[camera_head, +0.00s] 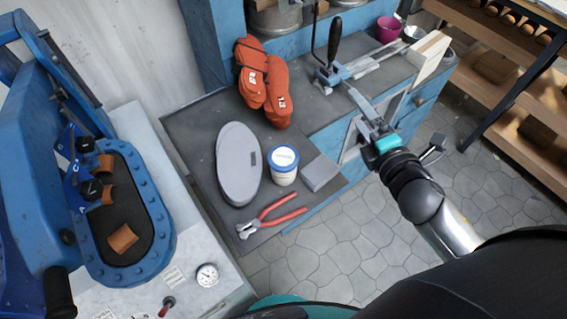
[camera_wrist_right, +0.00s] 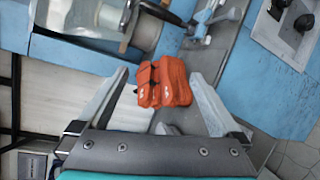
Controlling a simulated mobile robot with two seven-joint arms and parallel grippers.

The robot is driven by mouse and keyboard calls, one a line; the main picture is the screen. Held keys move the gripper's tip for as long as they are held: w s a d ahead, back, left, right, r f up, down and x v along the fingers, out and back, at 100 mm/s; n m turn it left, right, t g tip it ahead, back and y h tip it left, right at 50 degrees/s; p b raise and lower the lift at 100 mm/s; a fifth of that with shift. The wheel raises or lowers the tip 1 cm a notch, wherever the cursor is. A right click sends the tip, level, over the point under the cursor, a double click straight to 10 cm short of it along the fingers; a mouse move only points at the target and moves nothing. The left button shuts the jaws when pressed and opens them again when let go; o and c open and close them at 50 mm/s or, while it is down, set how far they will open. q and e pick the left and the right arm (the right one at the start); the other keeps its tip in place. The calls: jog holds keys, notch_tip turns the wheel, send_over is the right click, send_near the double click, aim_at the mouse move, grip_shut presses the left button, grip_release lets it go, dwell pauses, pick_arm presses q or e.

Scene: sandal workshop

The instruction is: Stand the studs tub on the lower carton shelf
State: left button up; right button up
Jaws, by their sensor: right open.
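The studs tub (camera_head: 284,165), a small white tub with a blue band and a pale lid, stands upright on the dark bench top (camera_head: 195,125). It is between a grey oval block and a small grey block. My right gripper (camera_head: 358,118) is open and empty, over the right edge of the bench, up and right of the tub and apart from it. Its spread fingers also show in the right wrist view (camera_wrist_right: 160,78), where I see no tub. A wooden rack (camera_head: 483,75) at the right has several shelves; a brown carton (camera_head: 537,131) sits on a lower one. My left gripper is not in view.
On the bench are the grey oval block (camera_head: 239,163), the grey block (camera_head: 319,173), red-handled pliers (camera_head: 273,216), orange bundles (camera_head: 264,85) and a hand-lever tool (camera_head: 334,45). A blue press (camera_head: 150,205) stands at the left. Stone floor (camera_head: 470,165) lies clear before the rack.

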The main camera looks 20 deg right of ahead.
jog(key=a+n+y, duration=0.2)
jog(key=n+y, duration=0.2)
jog(key=n, duration=0.4)
jog(key=n+g+y, duration=0.7)
jog(key=n+g, duration=0.1)
jog(key=n, duration=0.9)
send_near(289, 158)
jog(key=x, duration=0.6)
jog(key=shift+w+f, duration=0.15)
jog(key=shift+f, duration=0.2)
jog(key=p+x, duration=0.1)
jog(key=x, duration=0.3)
jog(key=shift+a+r, duration=0.1)
jog(key=shift+a, duration=0.2)
jog(key=shift+w+a+f, duration=0.25)
jog(key=shift+w+a, duration=0.05)
jog(key=shift+a, duration=0.05)
jog(key=c, duration=1.4)
jog(key=shift+r, duration=0.15)
